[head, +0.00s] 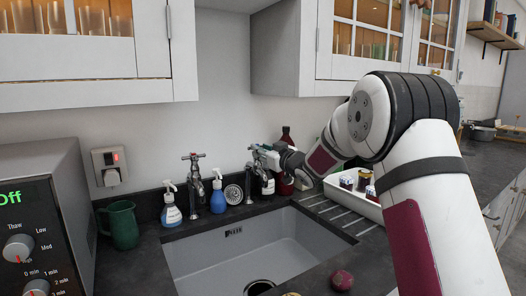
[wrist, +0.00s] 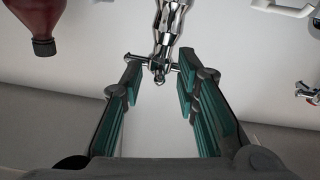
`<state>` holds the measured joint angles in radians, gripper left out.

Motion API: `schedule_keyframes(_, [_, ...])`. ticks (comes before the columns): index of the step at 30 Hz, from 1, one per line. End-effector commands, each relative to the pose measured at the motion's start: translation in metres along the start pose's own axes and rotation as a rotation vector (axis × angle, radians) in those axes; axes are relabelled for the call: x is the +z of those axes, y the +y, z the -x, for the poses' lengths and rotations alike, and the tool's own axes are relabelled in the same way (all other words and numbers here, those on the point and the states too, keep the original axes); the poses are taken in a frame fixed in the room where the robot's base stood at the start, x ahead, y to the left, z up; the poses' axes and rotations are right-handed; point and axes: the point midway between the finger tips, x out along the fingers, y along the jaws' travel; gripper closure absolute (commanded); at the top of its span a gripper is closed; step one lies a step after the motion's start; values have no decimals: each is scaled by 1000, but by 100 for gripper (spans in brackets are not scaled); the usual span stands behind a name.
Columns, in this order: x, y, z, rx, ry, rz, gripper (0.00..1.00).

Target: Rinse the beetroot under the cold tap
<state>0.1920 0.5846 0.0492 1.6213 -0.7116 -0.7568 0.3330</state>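A dark red round beetroot (head: 341,280) lies on the dark counter at the front right edge of the sink (head: 215,262). Two chrome taps with cross handles stand behind the sink, a left tap (head: 194,172) and a right tap (head: 255,160). I cannot tell which is cold. My gripper (head: 268,151) is at the right tap's top, partly covering it. In the wrist view, my gripper (wrist: 157,80) has its green-padded fingers spread, with the tap's handle (wrist: 158,68) near their tips. I cannot tell whether they touch it. No water shows.
A green jug (head: 122,225) and microwave (head: 45,220) are at left. A dark red bottle (head: 286,145) and white tray (head: 350,198) are at right. Cabinets hang above.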

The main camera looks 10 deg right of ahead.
Motion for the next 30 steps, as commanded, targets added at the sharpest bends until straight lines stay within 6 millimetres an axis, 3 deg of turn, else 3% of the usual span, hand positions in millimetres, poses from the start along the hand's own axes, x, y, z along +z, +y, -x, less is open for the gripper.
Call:
schedule_keyframes(2, [0, 0, 0, 0, 0, 0, 76])
schedule_keyframes(5, [0, 0, 0, 0, 0, 0, 98])
schedule_keyframes(6, [0, 0, 0, 0, 0, 0, 100])
schedule_keyframes(17, [0, 0, 0, -14, 3, 0, 100])
schedule_keyframes(30, [0, 9, -2, -234, 52, 1, 100])
